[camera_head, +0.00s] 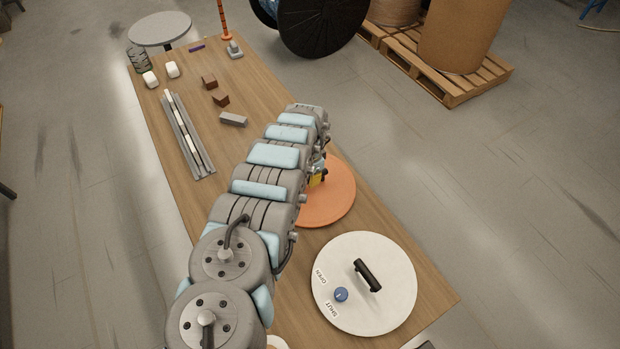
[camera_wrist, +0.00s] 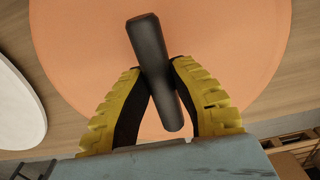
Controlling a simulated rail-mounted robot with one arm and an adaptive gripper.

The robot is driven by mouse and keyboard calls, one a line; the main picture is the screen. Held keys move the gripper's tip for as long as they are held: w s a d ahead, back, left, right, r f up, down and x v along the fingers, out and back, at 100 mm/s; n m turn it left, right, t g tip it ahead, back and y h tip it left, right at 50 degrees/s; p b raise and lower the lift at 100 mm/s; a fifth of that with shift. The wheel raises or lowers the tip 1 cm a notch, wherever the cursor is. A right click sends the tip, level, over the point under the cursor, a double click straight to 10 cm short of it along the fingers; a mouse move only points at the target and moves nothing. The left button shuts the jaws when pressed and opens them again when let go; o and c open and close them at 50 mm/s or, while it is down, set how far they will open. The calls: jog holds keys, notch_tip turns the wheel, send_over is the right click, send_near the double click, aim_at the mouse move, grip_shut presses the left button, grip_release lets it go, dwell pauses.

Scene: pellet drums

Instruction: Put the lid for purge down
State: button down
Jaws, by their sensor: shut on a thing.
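My gripper (camera_wrist: 155,68) is shut on the dark bar handle (camera_wrist: 151,38) of an orange round lid (camera_wrist: 80,45). In the head view the orange lid (camera_head: 336,205) is over the middle of the table, its left side hidden by my arm. Only a bit of yellow finger (camera_head: 316,180) shows there. Whether the lid touches the table or is just above it I cannot tell. A white round lid (camera_head: 340,257) lies nearer on the table, with a black handle (camera_head: 368,275), a blue knob (camera_head: 341,294) and the words OPEN and SHUT. Its edge shows in the wrist view (camera_wrist: 15,105). No label naming purge is visible.
A pallet (camera_head: 455,90) with a drum (camera_head: 463,35) stands back right.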

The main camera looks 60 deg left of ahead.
jog(key=shift+f, duration=0.1)
jog(key=c, duration=1)
grip_release()
jog(key=shift+w+a+r, duration=0.1)
jog(key=shift+r, duration=0.85)
notch_tip(320, 180, up, 10)
jog(key=shift+r, duration=0.2)
jog(key=shift+f, duration=0.1)
